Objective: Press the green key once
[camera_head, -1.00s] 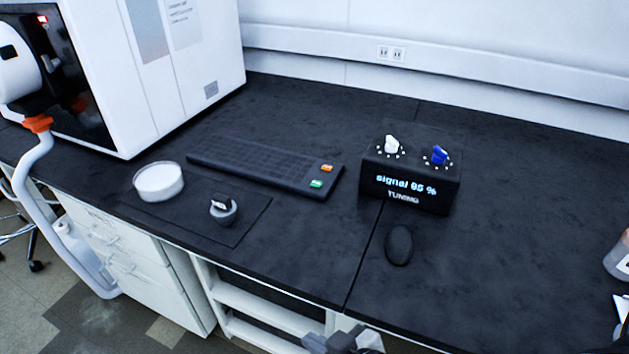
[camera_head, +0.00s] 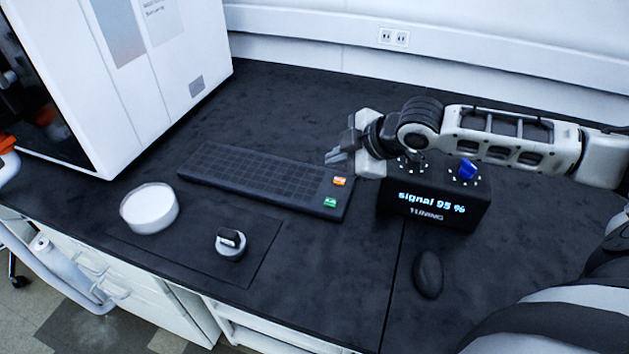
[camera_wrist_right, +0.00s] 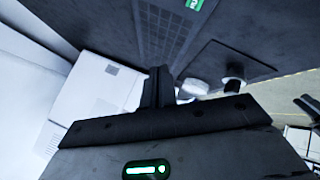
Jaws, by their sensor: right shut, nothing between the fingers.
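The green key (camera_head: 330,202) sits at the front right corner of a dark keypad (camera_head: 250,178) that lies flat on the black bench. It also shows at the top edge of the right wrist view (camera_wrist_right: 195,4). An orange key (camera_head: 339,181) is just behind it. My right gripper (camera_head: 335,157) is shut and empty, with its fingertips near the keypad's back right corner, apart from the green key. In the right wrist view the closed fingers (camera_wrist_right: 159,82) stand in the middle. My left gripper is not in view.
A black tuning box (camera_head: 433,208) with a lit display and a blue knob (camera_head: 467,169) stands right of the keypad, partly behind my right arm. A black mouse (camera_head: 428,274) lies in front. A white round dish (camera_head: 149,207) and a small dark-topped item (camera_head: 230,243) are at left.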

